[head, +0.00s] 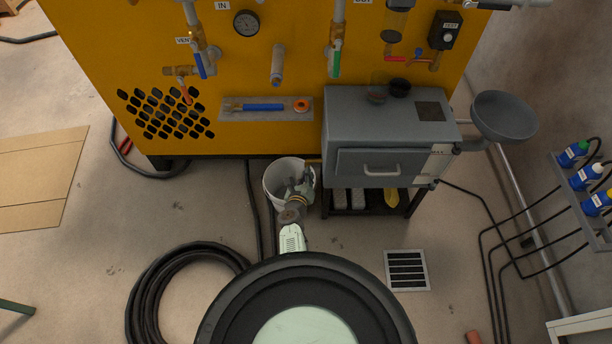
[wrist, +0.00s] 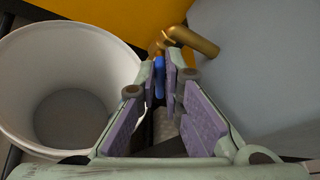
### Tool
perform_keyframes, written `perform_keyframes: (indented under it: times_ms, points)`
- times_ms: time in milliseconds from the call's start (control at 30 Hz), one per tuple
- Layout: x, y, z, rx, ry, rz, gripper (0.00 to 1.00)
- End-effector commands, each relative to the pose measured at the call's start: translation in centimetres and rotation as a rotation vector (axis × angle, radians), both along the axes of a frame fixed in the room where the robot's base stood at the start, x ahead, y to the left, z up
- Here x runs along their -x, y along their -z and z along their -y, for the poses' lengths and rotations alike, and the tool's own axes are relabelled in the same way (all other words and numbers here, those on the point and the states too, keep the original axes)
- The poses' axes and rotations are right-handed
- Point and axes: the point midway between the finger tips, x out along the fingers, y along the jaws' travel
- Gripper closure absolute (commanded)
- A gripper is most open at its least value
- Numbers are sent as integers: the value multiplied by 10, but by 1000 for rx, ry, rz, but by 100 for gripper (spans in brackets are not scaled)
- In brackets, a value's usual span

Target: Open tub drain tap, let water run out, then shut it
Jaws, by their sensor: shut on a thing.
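The grey tub (head: 350,125) stands against the yellow panel, with a front handle and a sloped lid. Its brass drain tap (wrist: 195,42) shows in the wrist view, with a blue lever (wrist: 159,78) beside it. My gripper (head: 307,176) is at the tub's lower left corner, over the bucket's right side. In the wrist view my gripper's purple pads (wrist: 162,76) are closed on the blue lever at their tips. The white bucket (head: 270,182) stands below the tap; it also shows in the wrist view (wrist: 118,62), with a grey bottom and no stream visible.
The yellow panel (head: 140,60) carries pipes, valves and a gauge. A coiled black hose (head: 145,290) lies on the floor at left. A floor grate (head: 406,270) lies at right. A metal bowl (head: 503,116) sticks out right of the tub. Floor between hose and grate is partly open.

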Motion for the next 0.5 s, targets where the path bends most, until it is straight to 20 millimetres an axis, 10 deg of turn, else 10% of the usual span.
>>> perform_keyframes:
  times_ms: [367, 500]
  points:
    - [-1, -1, 0, -5, 1, 2, 100]
    - [-1, -1, 0, -4, 1, 2, 84]
